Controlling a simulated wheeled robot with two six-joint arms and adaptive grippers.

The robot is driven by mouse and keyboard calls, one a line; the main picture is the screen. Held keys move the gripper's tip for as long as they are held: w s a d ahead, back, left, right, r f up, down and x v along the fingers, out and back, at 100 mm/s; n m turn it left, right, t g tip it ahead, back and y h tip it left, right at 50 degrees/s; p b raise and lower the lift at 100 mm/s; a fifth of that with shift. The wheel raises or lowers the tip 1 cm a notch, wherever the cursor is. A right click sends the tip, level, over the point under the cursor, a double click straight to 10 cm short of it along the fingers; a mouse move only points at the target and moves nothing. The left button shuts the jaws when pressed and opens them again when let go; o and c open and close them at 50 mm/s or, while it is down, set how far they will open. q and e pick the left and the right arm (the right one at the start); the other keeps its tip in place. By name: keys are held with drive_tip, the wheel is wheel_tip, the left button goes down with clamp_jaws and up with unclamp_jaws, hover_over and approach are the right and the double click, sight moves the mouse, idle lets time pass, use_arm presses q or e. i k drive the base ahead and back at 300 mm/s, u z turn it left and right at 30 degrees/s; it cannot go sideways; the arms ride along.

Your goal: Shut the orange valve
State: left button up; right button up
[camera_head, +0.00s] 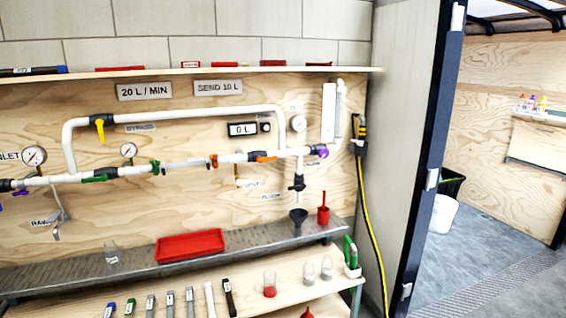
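The orange valve (262,157) sits on the right part of the main white pipe (235,158) on the plywood wall. Its orange handle lies roughly along the pipe. A second orange piece (213,161) stands crosswise on the same pipe a little to the left; I cannot tell whether it is a handle or a coupling. Neither of my grippers is in view, and nothing covers the orange valve.
A yellow handle (100,129), green handle (95,179) and purple handle (320,151) are on nearby pipes. A metal shelf (130,256) with a red tray (190,246) runs below. An open doorway with a dark frame (432,165) is at right.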

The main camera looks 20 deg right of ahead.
sight(259, 160)
drive_tip(key=z, duration=0.7)
drive_tip(key=i, duration=0.7)
drive_tip(key=u, duration=0.3)
